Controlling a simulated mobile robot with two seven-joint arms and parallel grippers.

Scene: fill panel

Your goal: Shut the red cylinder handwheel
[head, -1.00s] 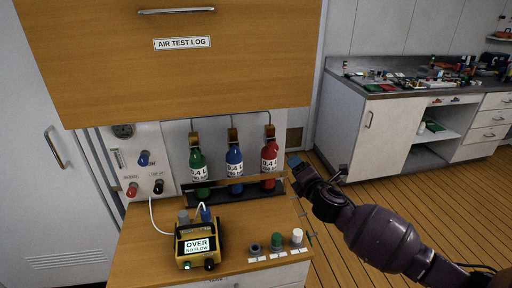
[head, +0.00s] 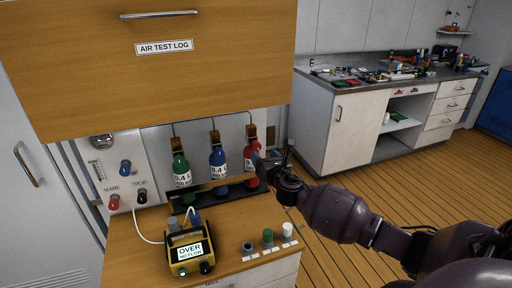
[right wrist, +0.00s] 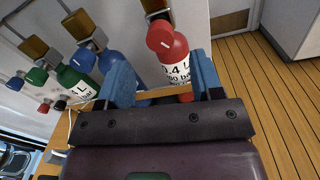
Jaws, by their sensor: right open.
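The red cylinder (head: 252,158) stands upright at the right end of the rack, with a white label. In the right wrist view the red cylinder (right wrist: 177,72) shows ahead, with its round red handwheel (right wrist: 160,36) on top facing the camera. My right gripper (head: 268,165) is close to the red cylinder's right side in the head view and partly covers it. In the right wrist view its two blue fingers (right wrist: 165,85) are spread apart, with the cylinder's lower part between and beyond them. Contact cannot be told. My left gripper is not in view.
A blue cylinder (head: 218,162) and a green cylinder (head: 181,169) stand left of the red one. A wooden cabinet (head: 160,80) overhangs the rack. A yellow meter (head: 188,250) and several small caps sit on the counter (head: 230,228). Open floor lies at right.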

